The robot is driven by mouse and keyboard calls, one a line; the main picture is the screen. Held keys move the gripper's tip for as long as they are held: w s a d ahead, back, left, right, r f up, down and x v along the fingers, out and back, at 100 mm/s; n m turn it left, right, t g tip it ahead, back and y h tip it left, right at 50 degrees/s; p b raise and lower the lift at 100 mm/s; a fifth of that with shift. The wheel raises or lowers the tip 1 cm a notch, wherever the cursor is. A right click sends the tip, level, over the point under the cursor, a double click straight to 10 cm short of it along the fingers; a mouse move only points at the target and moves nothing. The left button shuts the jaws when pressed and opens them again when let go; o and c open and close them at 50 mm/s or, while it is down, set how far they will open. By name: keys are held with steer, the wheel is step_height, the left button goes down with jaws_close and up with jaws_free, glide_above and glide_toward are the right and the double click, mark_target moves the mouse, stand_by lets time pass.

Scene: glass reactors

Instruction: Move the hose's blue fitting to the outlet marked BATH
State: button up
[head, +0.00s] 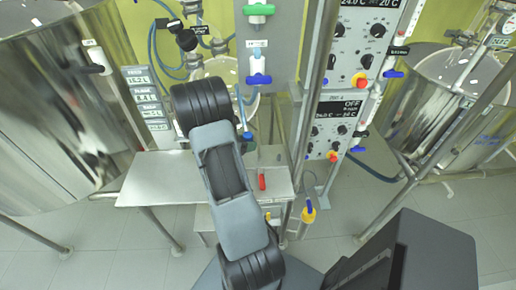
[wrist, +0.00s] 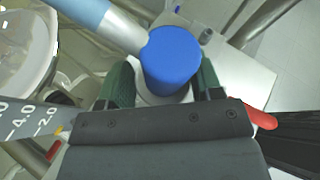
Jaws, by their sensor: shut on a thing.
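In the wrist view, the blue fitting (wrist: 170,60) sits between the two green fingers of my gripper (wrist: 165,85), which is shut on it. A pale blue hose (wrist: 100,15) runs from the fitting to the upper left. In the head view my arm hides most of the gripper, and a small blue piece (head: 247,136) shows beside the arm. A grey panel above it carries a green-handled outlet (head: 258,10) and a blue-handled outlet (head: 258,79). Their small labels are too small to read, so I cannot tell which is BATH.
A steel bench (head: 150,185) lies below, with a red-handled item (head: 262,181) on it. An upright metal post (head: 312,80) and control boxes (head: 335,125) stand to the right. Large steel vessels stand left (head: 60,110) and right (head: 440,80).

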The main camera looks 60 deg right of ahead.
steer(key=s, duration=0.1)
steer(key=s+d+f+m+g+y, duration=0.1)
steer(key=s, duration=0.1)
steer(key=s+m+g, duration=0.1)
steer(key=shift+s+d+f, duration=0.2)
steer(key=shift+d+f, duration=0.15)
steer(key=shift+f+b, duration=0.15)
steer(key=shift+b, duration=0.15)
